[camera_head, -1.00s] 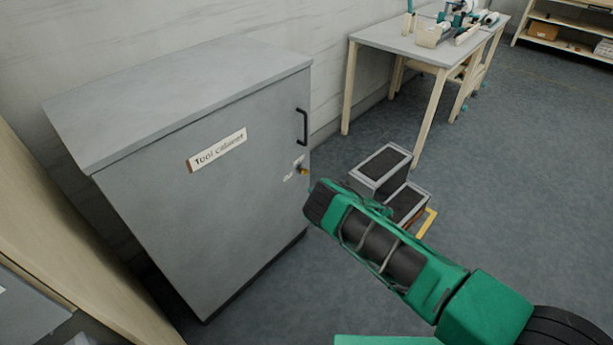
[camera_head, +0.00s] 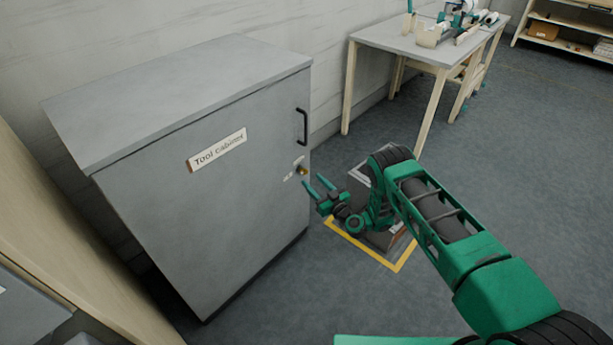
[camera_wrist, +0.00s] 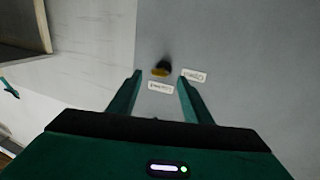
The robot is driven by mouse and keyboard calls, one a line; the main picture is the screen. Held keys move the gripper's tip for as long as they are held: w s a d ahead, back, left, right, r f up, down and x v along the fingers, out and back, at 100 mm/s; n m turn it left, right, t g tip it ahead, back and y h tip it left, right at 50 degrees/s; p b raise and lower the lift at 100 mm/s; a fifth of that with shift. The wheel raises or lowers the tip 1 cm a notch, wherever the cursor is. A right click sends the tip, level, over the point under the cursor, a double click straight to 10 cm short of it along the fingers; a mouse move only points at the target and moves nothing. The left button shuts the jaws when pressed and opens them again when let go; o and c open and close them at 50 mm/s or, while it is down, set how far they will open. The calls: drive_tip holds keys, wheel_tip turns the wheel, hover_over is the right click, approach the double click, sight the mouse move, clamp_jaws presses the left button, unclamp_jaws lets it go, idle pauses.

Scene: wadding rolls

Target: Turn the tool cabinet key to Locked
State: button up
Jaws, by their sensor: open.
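The grey tool cabinet (camera_head: 215,215) stands at the left with its door shut, a "Tool cabinet" label on the front. The brass-coloured key (camera_head: 303,171) is at the door's right edge, below the handle; it also shows in the wrist view (camera_wrist: 161,70) with a dark part. Two small white labels sit by it in the wrist view, one apparently "Open" (camera_wrist: 195,76), the other apparently "Locked" (camera_wrist: 160,88). The key's exact pointing is too small to tell. My gripper (camera_head: 315,183) is open and empty, its fingers pointing at the key, apart from it.
A black door handle (camera_head: 302,126) sits above the key. A grey step stool (camera_head: 360,175) stands behind my arm inside yellow floor tape (camera_head: 399,265). A table (camera_head: 400,42) with equipment is at the back. A wooden panel (camera_head: 60,240) is at the near left. Floor at right is clear.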

sight(307, 173)
drive_tip(key=shift+r+x, duration=0.2)
drive_tip(key=shift+x, duration=2.65)
drive_tip(key=shift+c, duration=0.3)
drive_tip(key=c, duration=1)
